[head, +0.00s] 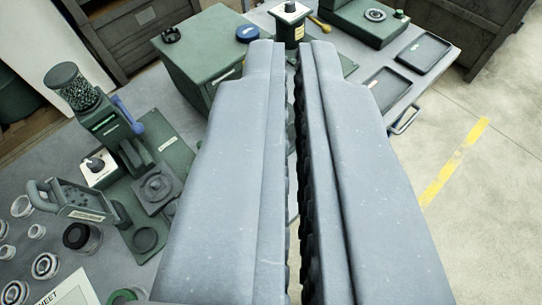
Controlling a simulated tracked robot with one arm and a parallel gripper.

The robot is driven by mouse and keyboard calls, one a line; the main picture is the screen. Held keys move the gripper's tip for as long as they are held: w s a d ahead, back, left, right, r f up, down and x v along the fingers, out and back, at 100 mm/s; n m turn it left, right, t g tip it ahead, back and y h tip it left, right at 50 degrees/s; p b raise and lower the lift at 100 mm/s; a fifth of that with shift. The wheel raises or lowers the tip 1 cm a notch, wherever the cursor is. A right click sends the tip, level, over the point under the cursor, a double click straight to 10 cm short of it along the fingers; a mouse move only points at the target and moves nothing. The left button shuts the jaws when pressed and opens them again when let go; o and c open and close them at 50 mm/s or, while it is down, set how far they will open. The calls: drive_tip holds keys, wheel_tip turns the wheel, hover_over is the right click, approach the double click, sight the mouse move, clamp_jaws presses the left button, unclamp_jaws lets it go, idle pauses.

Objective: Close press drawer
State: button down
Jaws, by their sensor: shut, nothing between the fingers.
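My gripper (296,58) fills the middle of the view, its two long grey fingers side by side with a thin dark gap between them. It is shut and holds nothing. No part is clearly readable as the press drawer. A green box-like unit (200,55) with a small label stands behind the left finger. A small green device with a white top (290,18) stands just beyond the fingertips. A metal loop handle (405,121) sticks out at the table's right edge, right of the fingers. The fingers hide much of the table between these things.
A green grinder with a bean-filled hopper (75,85) stands at left, near several round rings and a perforated holder (85,201). Two dark trays (424,53) and a green scale-like unit (365,18) lie at the back right. Open floor (490,200) with a yellow stripe is at right.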

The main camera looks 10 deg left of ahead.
drive_tip(key=w+d+f+m+g+y+p, duration=0.1)
drive_tip(key=w+f+m+g+y, duration=0.3)
drive_tip(key=f, duration=1)
drive_tip(key=w+d+f+m+g+p, duration=0.15)
drive_tip(key=w+f, duration=0.45)
drive_tip(key=f, duration=0.7)
drive_tip(key=w+d+f+m+g+y, duration=0.1)
drive_tip(key=w+f+m+g+y, duration=0.3)
drive_tip(key=f, duration=1)
drive_tip(key=shift+n+t+h, duration=0.45)
drive_tip(key=shift+t+h, duration=0.2)
drive_tip(key=shift+h, duration=0.15)
drive_tip(key=x, duration=0.5)
drive_tip(key=w+x, duration=0.1)
drive_tip(key=x, duration=0.5)
drive_tip(key=shift+d+r+b, duration=0.15)
drive_tip(key=shift+r+b, duration=0.05)
drive_tip(key=shift+b, duration=0.1)
drive_tip(key=shift+w+a+r, duration=0.1)
drive_tip(key=shift+w+a, duration=1.15)
drive_tip(key=shift+r, duration=0.1)
